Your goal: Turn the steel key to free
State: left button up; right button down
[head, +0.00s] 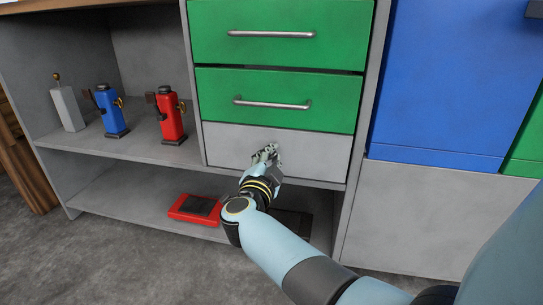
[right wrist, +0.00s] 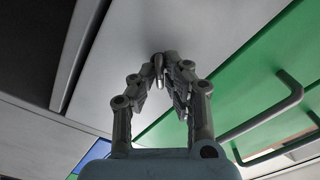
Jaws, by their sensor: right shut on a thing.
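The steel key (right wrist: 158,66) sits at the plain grey panel (head: 230,142) below two green drawers. In the right wrist view the key is a small shiny grey piece between the fingertips, against the pale panel. In the head view my fingers mostly hide it. My right gripper (head: 267,154) reaches the panel from the front and is shut on the key; it also shows in the right wrist view (right wrist: 165,68). Which way the key is turned I cannot tell. My left gripper is not in view.
Green drawers with bar handles (head: 272,103) are just above. A blue dynamo (head: 109,112) and a red dynamo (head: 170,115) stand on the left shelf beside a grey-white block (head: 67,108). A red box (head: 195,209) lies on the lower shelf. A blue cabinet (head: 440,80) is right.

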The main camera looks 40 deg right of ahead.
jog(key=m, duration=0.3)
jog(key=shift+f, duration=0.15)
jog(key=shift+s+f+m, duration=0.1)
jog(key=shift+f+m, duration=0.05)
jog(key=shift+m, duration=2.05)
jog(key=c, duration=1.4)
grip_release()
